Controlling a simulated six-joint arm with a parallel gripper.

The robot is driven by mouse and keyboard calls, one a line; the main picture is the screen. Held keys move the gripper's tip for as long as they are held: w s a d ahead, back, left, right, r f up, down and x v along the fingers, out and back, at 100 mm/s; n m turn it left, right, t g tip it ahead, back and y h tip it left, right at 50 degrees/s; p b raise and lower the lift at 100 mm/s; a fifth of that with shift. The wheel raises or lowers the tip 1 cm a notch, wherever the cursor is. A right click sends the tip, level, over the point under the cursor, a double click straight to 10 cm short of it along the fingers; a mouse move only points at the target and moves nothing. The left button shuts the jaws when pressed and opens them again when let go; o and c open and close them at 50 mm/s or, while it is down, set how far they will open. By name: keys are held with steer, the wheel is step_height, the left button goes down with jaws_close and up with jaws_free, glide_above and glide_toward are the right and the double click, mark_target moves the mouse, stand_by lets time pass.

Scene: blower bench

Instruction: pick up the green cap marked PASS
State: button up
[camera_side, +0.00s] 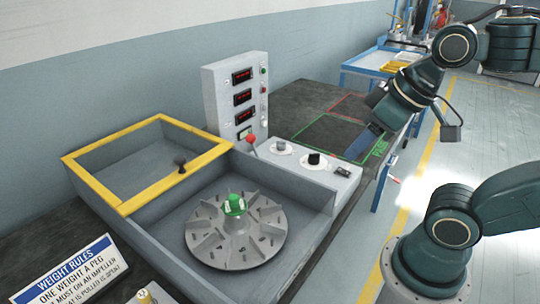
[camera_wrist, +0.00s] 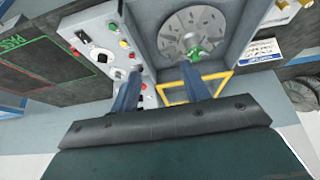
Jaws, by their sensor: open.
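The green cap (camera_side: 235,204) sits on the hub of the grey bladed impeller (camera_side: 213,241), inside the grey bin. It also shows in the wrist view (camera_wrist: 195,53), above and right of the gap between my fingers; I cannot read a mark on it. My gripper (camera_side: 364,144) has blue fingers and hangs in the air at the right of the bench, well away from the cap. In the wrist view my gripper (camera_wrist: 160,86) is open, with nothing between its fingers.
A yellow-rimmed frame (camera_side: 122,207) adjoins the bin. The green-outlined square (camera_side: 335,140) on the dark bench is bare. A weight-rules sign (camera_side: 75,272) stands front left.

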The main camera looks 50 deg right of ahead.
steer(key=w+a+f+n+g+y, duration=0.1)
steer(key=w+a+n+g, duration=0.1)
steer(key=w+n, duration=0.4)
steer(key=w+a+f+n+g+y, duration=0.1)
steer(key=w+a+n, duration=0.3)
steer(key=w, duration=1.2)
steer(key=f+n+g, duration=0.1)
steer(key=n, duration=0.2)
steer(key=shift+f+n+y, duration=0.15)
steer(key=shift+n+y, duration=0.15)
steer(key=shift+y, duration=0.1)
steer(key=shift+a, duration=0.15)
glide_above(234, 196)
steer(key=d, duration=0.2)
steer(key=shift+s+a+f, duration=0.1)
steer(key=shift+a+f, duration=0.05)
steer(key=shift+f, duration=1.95)
steer(key=shift+s+a+f, duration=0.1)
steer(key=shift+f, duration=1.95)
steer(key=shift+s+x, duration=0.2)
steer(key=shift+x, duration=2.35)
